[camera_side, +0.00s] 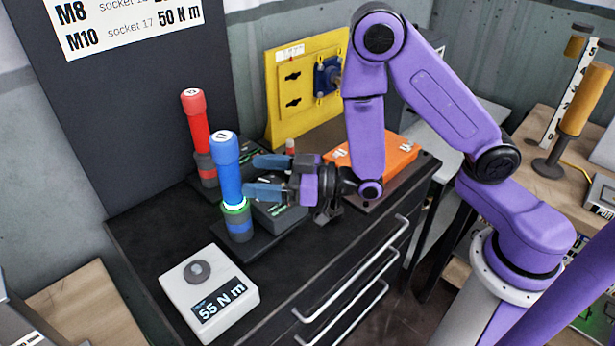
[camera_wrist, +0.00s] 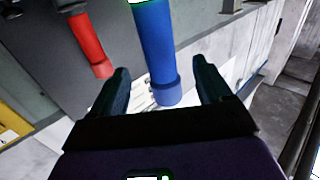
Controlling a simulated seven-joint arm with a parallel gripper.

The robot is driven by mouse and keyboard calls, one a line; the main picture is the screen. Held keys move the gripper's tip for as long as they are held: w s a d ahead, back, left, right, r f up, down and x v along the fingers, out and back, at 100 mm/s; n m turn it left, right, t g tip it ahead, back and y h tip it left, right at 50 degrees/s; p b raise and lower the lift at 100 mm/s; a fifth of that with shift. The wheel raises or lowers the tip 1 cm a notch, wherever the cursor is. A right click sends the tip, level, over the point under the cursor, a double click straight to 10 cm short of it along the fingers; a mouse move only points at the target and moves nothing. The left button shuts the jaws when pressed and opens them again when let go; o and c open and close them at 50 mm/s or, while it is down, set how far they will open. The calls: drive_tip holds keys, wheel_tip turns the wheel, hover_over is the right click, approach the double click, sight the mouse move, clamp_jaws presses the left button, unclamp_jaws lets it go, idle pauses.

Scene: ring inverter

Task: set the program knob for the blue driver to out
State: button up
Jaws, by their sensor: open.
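The blue driver (camera_side: 229,170) stands upright in a dark stand on the black cabinet, with a lit green ring near its base; it also shows in the wrist view (camera_wrist: 157,50). My gripper (camera_side: 251,175) is open and empty, held level with its two fingers pointing at the driver's body. In the wrist view the driver appears between the fingers (camera_wrist: 162,75); the side view shows the fingertips just right of it, with no clear contact. A grey knob (camera_side: 197,270) sits on a white box (camera_side: 225,290) reading 55 N m. Its setting marks are not legible.
A red driver (camera_side: 195,125) stands behind the blue one. A dark box (camera_side: 278,214) with a small display sits beneath my gripper. A yellow panel (camera_side: 285,80) and an orange case (camera_side: 385,155) are further back. The cabinet top right of the white box is clear.

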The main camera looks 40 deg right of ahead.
drive_tip(key=shift+v, duration=4.4)
drive_tip(key=s+a+f+n+g+h, duration=0.2)
drive_tip(key=s+a+g+h, duration=0.15)
drive_tip(key=s+g, duration=0.5)
drive_tip(key=s+d+r+n+g+h, duration=0.1)
drive_tip(key=s+d+r+g+h, duration=0.1)
drive_tip(key=s+d, duration=0.3)
drive_tip(key=s+d+r+n+g+h, duration=0.1)
drive_tip(key=s+d+r+g+h, duration=0.1)
drive_tip(key=s+d+h, duration=0.3)
drive_tip(key=shift+s+d+r+n+g, duration=0.35)
drive_tip(key=shift+d+g, duration=0.2)
drive_tip(key=shift+d, duration=0.65)
drive_tip(key=shift+s+d+r, duration=0.15)
drive_tip(key=shift+d, duration=0.2)
drive_tip(key=shift+c, duration=1.2)
drive_tip(key=shift+r+h, duration=0.1)
drive_tip(key=shift+h, duration=0.15)
drive_tip(key=shift+c, duration=0.4)
wheel_tip(320, 180, up, 6)
drive_tip(key=m, duration=1.5)
hover_over(264, 180)
drive_tip(key=shift+n, duration=0.25)
wheel_tip(264, 180, down, 17)
drive_tip(key=shift+f, duration=0.1)
